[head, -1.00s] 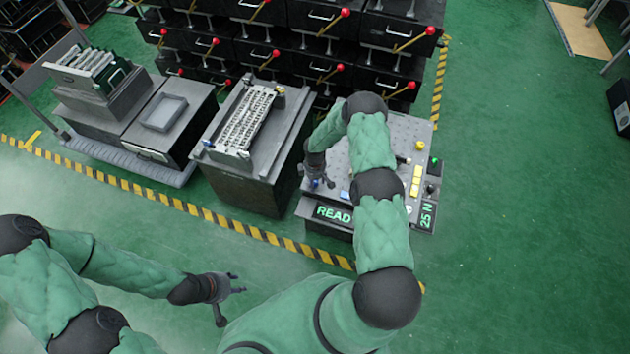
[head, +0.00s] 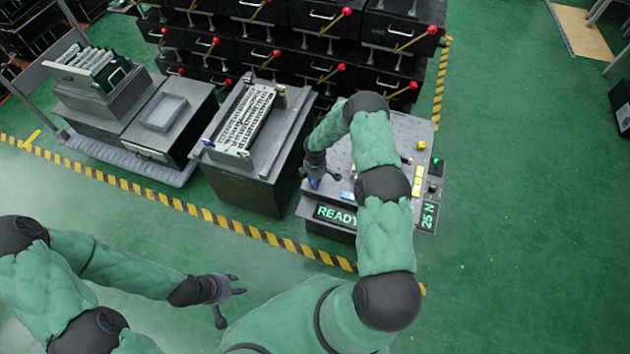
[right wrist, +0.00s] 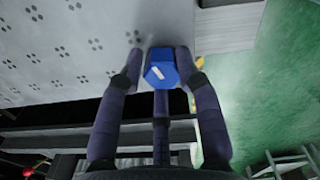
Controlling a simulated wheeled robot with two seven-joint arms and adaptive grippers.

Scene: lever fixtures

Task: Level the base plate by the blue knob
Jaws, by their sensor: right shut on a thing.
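The blue knob (right wrist: 161,69) shows in the right wrist view between the fingertips, with a short white mark on its face. It sits at the edge of the grey base plate (right wrist: 60,55), which has groups of dark holes. My right gripper (right wrist: 160,64) is shut on the knob, a finger on each side. In the head view my right gripper (head: 313,181) is at the plate's left front corner, and my arm hides much of the plate (head: 406,130). My left gripper (head: 238,284) is open and empty over the floor, away from the station.
A green READY display (head: 336,215) is on the station's front, with a "25 N" display (head: 429,215) at its right. Yellow blocks (head: 417,181) lie near the right side. A dark cabinet (head: 250,185) stands close on the left. Drawers with red-knobbed levers (head: 345,12) stand behind.

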